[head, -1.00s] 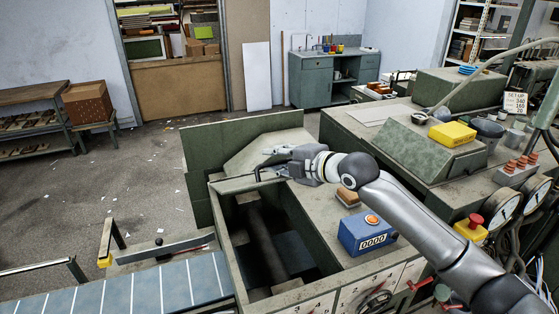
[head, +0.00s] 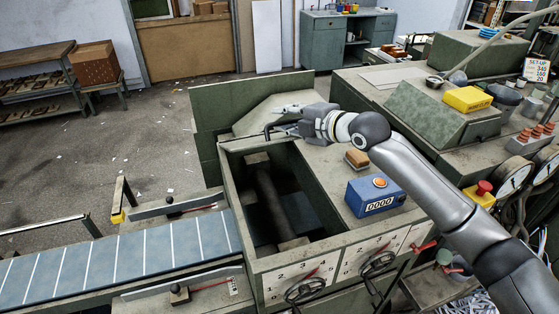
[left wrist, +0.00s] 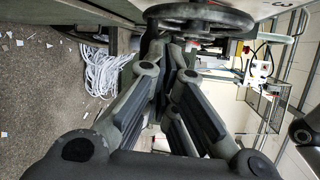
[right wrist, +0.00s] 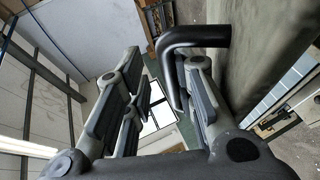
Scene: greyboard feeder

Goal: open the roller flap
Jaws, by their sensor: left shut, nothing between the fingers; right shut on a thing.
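My right gripper (head: 280,128) is at the far edge of the machine's deep opening, at a black bent handle (head: 267,133). In the right wrist view this handle (right wrist: 193,38) runs down between the fingers, and the gripper is shut on it. A worn grey-green plate (right wrist: 258,60) lies beside the handle; it looks like the roller flap, mostly seen edge-on in the head view. The opening is uncovered, and a dark roller (head: 268,200) shows inside. My left gripper (left wrist: 178,55) is shut and empty just below a black handwheel (left wrist: 200,18); it is outside the head view.
A green upright panel (head: 225,108) stands behind the opening. A blue counter box (head: 375,197) and a wooden-backed brush (head: 357,158) sit on the deck to the right. A blue conveyor (head: 130,255) lies left. Two handwheels (head: 306,290) are on the front.

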